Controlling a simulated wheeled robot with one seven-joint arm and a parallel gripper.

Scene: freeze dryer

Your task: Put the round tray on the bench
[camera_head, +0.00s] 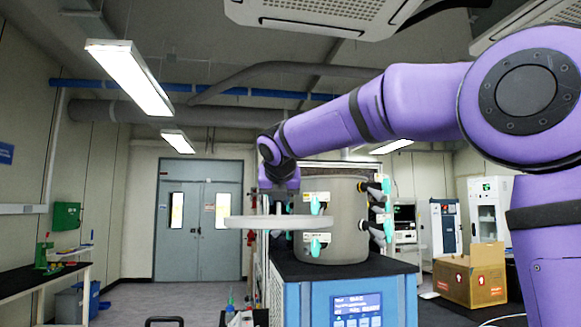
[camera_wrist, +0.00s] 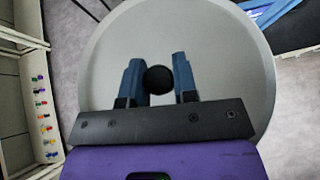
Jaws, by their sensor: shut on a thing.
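The round tray (camera_wrist: 215,50) is a pale grey disc with a black knob (camera_wrist: 159,79) in its middle. My gripper (camera_wrist: 158,68) has its two blue fingers on either side of this knob and is shut on it. In the head view the tray (camera_head: 245,222) shows edge-on, roughly level, held in the air beside and overlapping the front of the grey drum (camera_head: 345,230). My gripper (camera_head: 279,200) is above it. A black-topped bench (camera_head: 35,282) stands at the far left; a green item sits on it.
The drum with several teal-handled valves stands on a blue cabinet with a screen (camera_head: 358,308). A cardboard box (camera_head: 470,276) is at the right. Grey double doors (camera_head: 198,215) are at the back. Open floor lies between the left bench and the cabinet.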

